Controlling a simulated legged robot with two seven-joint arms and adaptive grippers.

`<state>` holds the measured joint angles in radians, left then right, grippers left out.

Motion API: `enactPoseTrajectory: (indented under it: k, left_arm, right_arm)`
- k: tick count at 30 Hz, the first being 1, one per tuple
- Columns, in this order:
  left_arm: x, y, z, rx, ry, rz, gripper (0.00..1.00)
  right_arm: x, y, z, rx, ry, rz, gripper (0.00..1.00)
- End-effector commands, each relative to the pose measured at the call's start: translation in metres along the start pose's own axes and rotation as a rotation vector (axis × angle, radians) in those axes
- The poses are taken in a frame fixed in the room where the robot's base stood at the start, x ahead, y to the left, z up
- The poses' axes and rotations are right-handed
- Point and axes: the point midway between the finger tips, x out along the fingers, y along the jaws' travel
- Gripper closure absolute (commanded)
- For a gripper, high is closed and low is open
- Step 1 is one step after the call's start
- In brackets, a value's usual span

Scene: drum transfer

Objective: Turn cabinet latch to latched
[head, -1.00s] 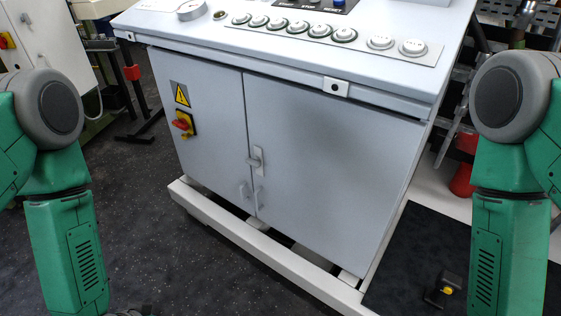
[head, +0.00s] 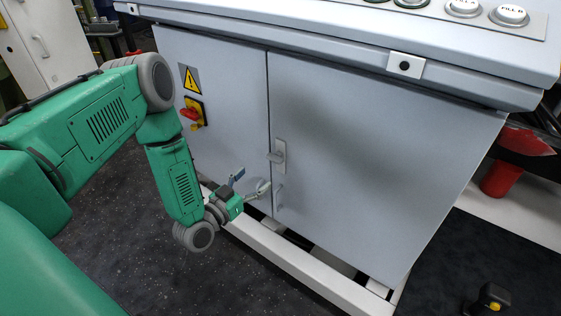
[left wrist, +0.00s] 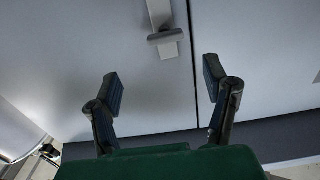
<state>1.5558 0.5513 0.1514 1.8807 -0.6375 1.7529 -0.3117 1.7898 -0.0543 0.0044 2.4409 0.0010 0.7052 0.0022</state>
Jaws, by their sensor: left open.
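The cabinet latch (head: 277,155) is a small grey lever on a pale plate, near the seam between the two cabinet doors. In the head view its lever sticks out to the left, roughly level. In the left wrist view the latch (left wrist: 166,36) lies beyond the fingertips, with its lever crosswise to the plate. My left gripper (head: 252,181) is open and empty, below and left of the latch and in front of the doors; it does not touch the latch. Its two spread fingers also show in the left wrist view (left wrist: 163,82). My right gripper is out of view.
The grey cabinet (head: 370,170) has a red and yellow switch (head: 192,114) on its left door and a pale door handle (head: 279,195) below the latch. A white base frame (head: 300,270) runs along the floor. The control panel's edge (head: 330,40) overhangs the doors.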

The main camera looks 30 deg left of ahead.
Motion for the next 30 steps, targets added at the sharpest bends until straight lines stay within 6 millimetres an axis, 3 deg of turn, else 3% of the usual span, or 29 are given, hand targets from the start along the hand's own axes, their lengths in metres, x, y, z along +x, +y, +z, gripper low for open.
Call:
enactPoseTrajectory:
  k: [6,13,18,28,30]
  left_arm:
    - [0.049,-0.004,0.005,-0.004,0.003,-0.001,0.31]
    - [0.088,-0.003,0.004,-0.004,0.001,-0.001,0.31]
    - [0.102,-0.001,0.002,-0.001,-0.001,0.001,0.31]
    - [0.104,-0.003,0.003,-0.005,-0.003,0.000,0.31]
    - [0.104,-0.003,0.003,-0.005,-0.003,0.000,0.56]
  right_arm:
    - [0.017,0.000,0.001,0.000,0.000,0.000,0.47]
    - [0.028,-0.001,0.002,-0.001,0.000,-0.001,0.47]
    - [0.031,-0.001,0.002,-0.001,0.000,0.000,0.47]
    - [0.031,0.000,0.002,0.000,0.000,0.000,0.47]
    - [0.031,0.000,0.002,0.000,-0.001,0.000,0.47]
